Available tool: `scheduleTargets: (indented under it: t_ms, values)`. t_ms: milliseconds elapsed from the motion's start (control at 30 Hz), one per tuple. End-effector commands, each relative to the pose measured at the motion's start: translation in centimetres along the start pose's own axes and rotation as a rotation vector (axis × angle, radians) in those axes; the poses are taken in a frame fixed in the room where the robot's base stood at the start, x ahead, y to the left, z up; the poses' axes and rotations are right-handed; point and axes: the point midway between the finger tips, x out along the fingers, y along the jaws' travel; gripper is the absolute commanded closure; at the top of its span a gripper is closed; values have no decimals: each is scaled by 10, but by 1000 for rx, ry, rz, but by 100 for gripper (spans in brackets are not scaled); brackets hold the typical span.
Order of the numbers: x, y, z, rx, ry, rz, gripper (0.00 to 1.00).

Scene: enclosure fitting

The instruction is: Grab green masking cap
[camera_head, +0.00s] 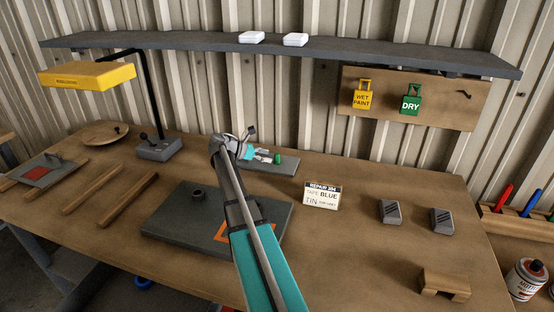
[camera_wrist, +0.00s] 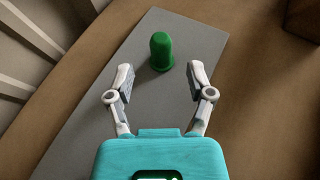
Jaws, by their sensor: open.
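The green masking cap (camera_wrist: 161,52) stands upright on a flat grey plate (camera_wrist: 95,120) in the wrist view, just beyond my fingertips and roughly centred between them. My gripper (camera_wrist: 160,80) is open and empty, one finger on each side, with a gap to the cap. In the head view the small green cap (camera_head: 277,159) shows just right of my gripper (camera_head: 267,155), on the grey plate (camera_head: 285,168) at the back of the bench. My arm hides part of that plate.
On the bench are a grey panel (camera_head: 165,226) with an orange patch, a repair card (camera_head: 322,196), two grey vented blocks (camera_head: 390,211) and a lamp (camera_head: 158,148). A shelf (camera_head: 200,40) hangs above.

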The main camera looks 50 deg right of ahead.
Motion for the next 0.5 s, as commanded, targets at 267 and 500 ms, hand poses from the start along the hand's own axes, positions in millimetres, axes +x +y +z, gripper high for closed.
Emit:
scheduleTargets:
  t_ms: [267,500]
  values:
    - [33,0,-2,0,0,-1,31]
    - [39,1,-1,-1,0,2,31]
